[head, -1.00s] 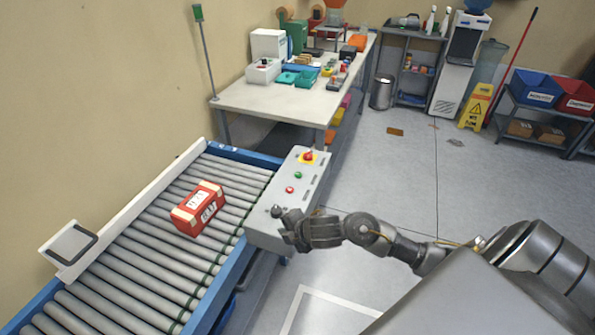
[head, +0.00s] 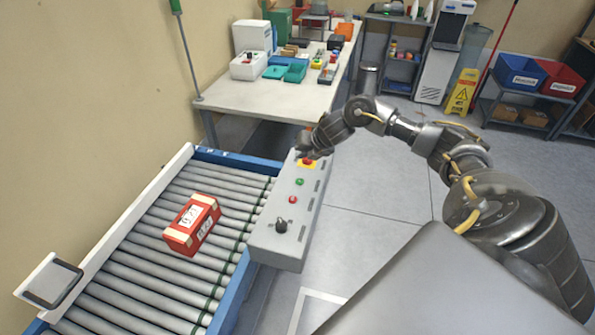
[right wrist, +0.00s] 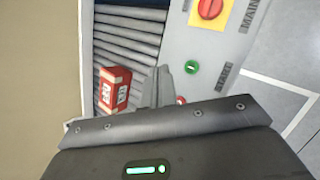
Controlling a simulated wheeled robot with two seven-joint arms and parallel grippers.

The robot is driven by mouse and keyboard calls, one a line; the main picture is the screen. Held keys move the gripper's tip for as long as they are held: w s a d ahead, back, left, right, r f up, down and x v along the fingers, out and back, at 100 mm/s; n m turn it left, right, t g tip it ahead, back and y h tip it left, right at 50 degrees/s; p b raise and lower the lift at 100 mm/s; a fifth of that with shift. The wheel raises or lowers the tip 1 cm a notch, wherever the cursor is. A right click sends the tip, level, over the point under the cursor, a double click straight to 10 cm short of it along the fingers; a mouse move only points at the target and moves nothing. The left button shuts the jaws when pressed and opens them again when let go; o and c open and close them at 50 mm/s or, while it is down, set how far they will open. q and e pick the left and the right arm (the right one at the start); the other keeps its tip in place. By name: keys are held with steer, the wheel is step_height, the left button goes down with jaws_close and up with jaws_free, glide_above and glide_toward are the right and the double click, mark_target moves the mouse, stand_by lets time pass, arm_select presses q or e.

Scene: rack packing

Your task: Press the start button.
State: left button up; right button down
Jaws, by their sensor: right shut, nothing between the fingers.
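The control box (head: 262,242) stands beside the conveyor. It carries a green button (head: 299,182), a red button (head: 293,200), a black knob (head: 281,226) and a red emergency stop on a yellow base (head: 308,163). In the right wrist view the green button (right wrist: 192,67) is beside a START label (right wrist: 223,76). My right gripper (head: 306,149) is shut and empty, over the far end of the box near the emergency stop. In the right wrist view its fingertips (right wrist: 159,72) appear left of the green button. The wrist partly hides the red button (right wrist: 181,100). My left gripper is out of view.
A red box (head: 190,224) with white labels lies on the roller conveyor (head: 150,262). A white table (head: 262,98) with bins and small items stands behind the control box. The floor right of the box is clear.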

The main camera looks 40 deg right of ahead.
mark_target(301, 182)
arm_select(q)
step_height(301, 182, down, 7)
steer(key=b, duration=0.7)
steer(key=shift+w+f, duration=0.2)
arm_select(e)
step_height(301, 182, down, 9)
steer(key=shift+w, duration=0.15)
stand_by(1.4)
arm_select(q)
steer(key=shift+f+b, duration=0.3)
steer(key=shift+b, duration=0.2)
arm_select(e)
steer(key=shift+f, duration=0.4)
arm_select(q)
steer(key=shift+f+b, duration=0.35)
arm_select(e)
steer(key=shift+f, duration=0.4)
steer(key=shift+r, duration=0.1)
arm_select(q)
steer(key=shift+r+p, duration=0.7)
arm_select(e)
steer(key=shift+r, duration=0.75)
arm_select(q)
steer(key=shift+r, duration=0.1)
arm_select(e)
steer(key=shift+r, duration=0.1)
